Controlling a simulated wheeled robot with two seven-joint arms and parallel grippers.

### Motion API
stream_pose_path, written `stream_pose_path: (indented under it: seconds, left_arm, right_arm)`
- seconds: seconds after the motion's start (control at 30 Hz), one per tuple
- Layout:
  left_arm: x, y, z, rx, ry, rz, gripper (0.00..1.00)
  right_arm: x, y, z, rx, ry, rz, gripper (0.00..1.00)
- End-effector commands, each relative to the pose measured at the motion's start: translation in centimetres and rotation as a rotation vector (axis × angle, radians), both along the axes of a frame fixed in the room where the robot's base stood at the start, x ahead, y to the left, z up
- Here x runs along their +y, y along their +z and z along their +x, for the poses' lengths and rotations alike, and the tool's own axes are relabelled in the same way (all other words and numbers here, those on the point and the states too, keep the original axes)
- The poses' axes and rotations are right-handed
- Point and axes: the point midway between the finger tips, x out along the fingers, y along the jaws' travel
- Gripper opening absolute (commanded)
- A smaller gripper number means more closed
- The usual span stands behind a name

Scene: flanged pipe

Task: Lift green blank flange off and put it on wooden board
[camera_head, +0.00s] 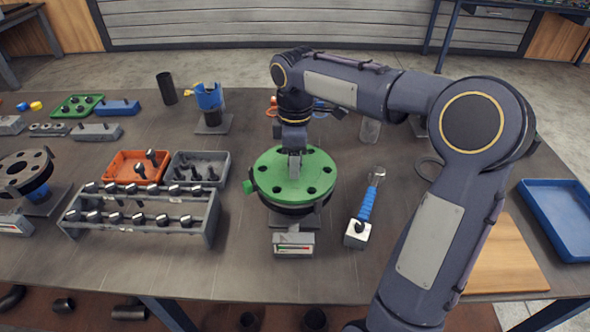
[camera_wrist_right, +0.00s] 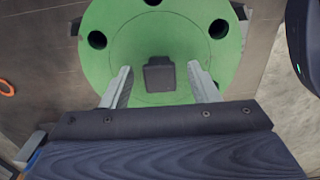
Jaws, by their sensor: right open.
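The green blank flange (camera_head: 315,181) lies flat on top of a dark pipe flange (camera_head: 290,208) on the table. It is a round disc with several bolt holes and a dark block-like handle at its middle, which shows in the right wrist view (camera_wrist_right: 159,74). My right gripper (camera_head: 293,163) is above the disc's centre, pointing down. In the right wrist view its two fingers (camera_wrist_right: 160,86) stand apart, one on each side of the handle. The wooden board (camera_head: 508,258) lies at the right front of the table, partly behind my right arm. My left gripper is not in view.
A blue-handled wrench (camera_head: 367,205) stands in a holder right of the flange. A bolt rack (camera_head: 140,212), an orange tray (camera_head: 122,170) and a grey tray (camera_head: 215,160) are left. A blue tray (camera_head: 562,213) is at the far right. A small gauge box (camera_head: 293,244) is in front.

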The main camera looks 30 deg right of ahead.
Motion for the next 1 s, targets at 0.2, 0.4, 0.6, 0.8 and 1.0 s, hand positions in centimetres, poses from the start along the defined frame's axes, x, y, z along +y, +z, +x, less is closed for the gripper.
stream_pose_path:
  seconds: [0.2,0.4,0.6,0.8,1.0]
  left_arm:
    - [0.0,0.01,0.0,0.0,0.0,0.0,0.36]
    - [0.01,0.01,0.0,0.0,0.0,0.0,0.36]
    - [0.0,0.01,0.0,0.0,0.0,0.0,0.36]
    - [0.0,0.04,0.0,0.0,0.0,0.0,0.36]
    - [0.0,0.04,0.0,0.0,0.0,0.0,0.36]
  right_arm:
    - [0.01,-0.03,-0.01,0.0,0.0,0.0,0.52]
    - [0.01,-0.01,-0.01,0.0,0.0,0.0,0.26]
    - [0.01,0.0,-0.02,0.0,0.0,0.0,0.0]
    - [0.02,0.15,0.02,-0.003,0.0,-0.001,0.0]
    - [0.01,0.21,0.03,-0.004,0.0,0.0,0.0]
